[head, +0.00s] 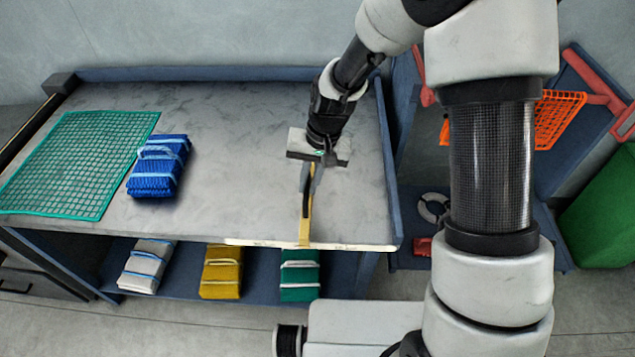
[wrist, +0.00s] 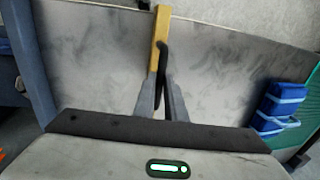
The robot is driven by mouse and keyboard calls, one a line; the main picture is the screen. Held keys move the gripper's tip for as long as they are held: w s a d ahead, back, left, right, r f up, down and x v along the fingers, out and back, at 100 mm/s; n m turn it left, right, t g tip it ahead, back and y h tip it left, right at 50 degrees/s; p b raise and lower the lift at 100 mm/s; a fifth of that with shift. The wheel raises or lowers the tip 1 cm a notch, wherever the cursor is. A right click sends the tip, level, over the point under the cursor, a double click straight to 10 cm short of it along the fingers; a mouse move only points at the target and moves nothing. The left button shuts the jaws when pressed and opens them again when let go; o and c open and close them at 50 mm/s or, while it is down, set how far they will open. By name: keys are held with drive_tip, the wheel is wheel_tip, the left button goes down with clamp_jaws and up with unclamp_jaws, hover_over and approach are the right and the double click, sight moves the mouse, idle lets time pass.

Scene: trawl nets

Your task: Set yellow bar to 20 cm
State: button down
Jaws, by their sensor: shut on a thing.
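The yellow bar (head: 304,231) is a narrow strip at the front of the grey bench top (head: 235,150), right of its middle. Its near end meets a pale strip (head: 262,243) along the bench's front edge. Any markings are too small to read. My gripper (head: 308,190) reaches down from behind and is shut on the bar's far part. In the wrist view the yellow bar (wrist: 160,28) runs up the picture from between my gripper's fingers (wrist: 161,78). The fingers hide part of it.
A green net panel (head: 75,160) and a folded blue net (head: 158,170) lie on the bench's left. White, yellow and green net bundles sit on the lower shelf (head: 185,304). An orange net (head: 553,118) hangs at the right. The bench's middle is clear.

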drive_tip(key=c, duration=1.8)
unclamp_jaws()
drive_tip(key=shift+r, duration=0.1)
drive_tip(key=d+r, duration=0.1)
drive_tip(key=r, duration=0.4)
drive_tip(key=d+r, duration=0.1)
drive_tip(key=r, duration=0.5)
drive_tip(key=d+r+p, duration=0.1)
drive_tip(key=r, duration=0.5)
drive_tip(key=shift+d, duration=0.25)
drive_tip(key=s+d+r+t+p, duration=0.1)
drive_tip(key=s+d+r+t, duration=0.1)
drive_tip(key=s+d+r, duration=0.3)
drive_tip(key=s+d+r+t+h+p, duration=0.1)
drive_tip(key=s+d+r+p, duration=0.1)
drive_tip(key=s+d+r, duration=0.3)
drive_tip(key=s+d+r+t+h+p, duration=0.1)
drive_tip(key=s+d+r+t, duration=0.1)
drive_tip(key=s+d+r, duration=0.3)
drive_tip(key=shift+s+d+r+t+p, duration=0.1)
drive_tip(key=shift+s+r+t+p, duration=0.1)
drive_tip(key=shift+s, duration=0.55)
drive_tip(key=shift+s+d+r+t+p, duration=0.1)
drive_tip(key=shift+s+r+p, duration=0.1)
drive_tip(key=shift+s, duration=0.55)
